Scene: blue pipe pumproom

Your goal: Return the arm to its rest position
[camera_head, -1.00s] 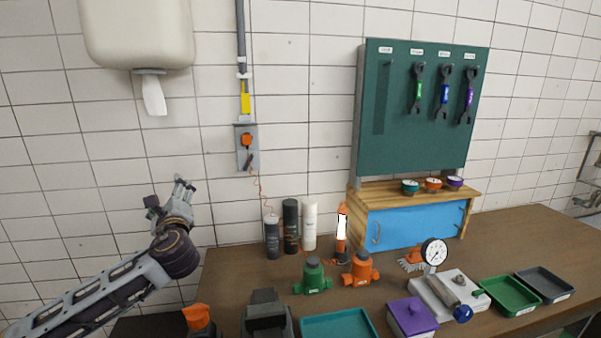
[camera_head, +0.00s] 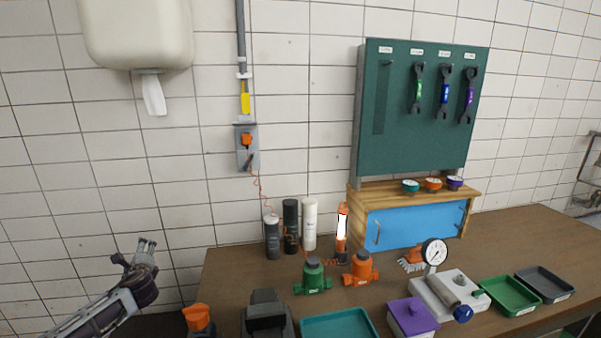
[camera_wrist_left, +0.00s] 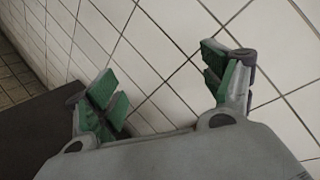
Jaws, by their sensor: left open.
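My left gripper (camera_head: 147,244) is at the lower left of the head view, in front of the tiled wall and left of the workbench. Its fingers point up and it holds nothing. In the left wrist view the two green-padded fingers (camera_wrist_left: 165,82) stand wide apart with only wall tiles between them. My left arm (camera_head: 95,315) comes in from the lower left corner. My right gripper is in neither view.
The wooden workbench (camera_head: 500,235) holds a green valve (camera_head: 313,277), an orange valve (camera_head: 361,270), a teal tray (camera_head: 340,325), a purple-lidded box (camera_head: 412,318) and a gauge (camera_head: 434,251). A tool board (camera_head: 420,145) stands behind. A dispenser (camera_head: 137,35) hangs above left.

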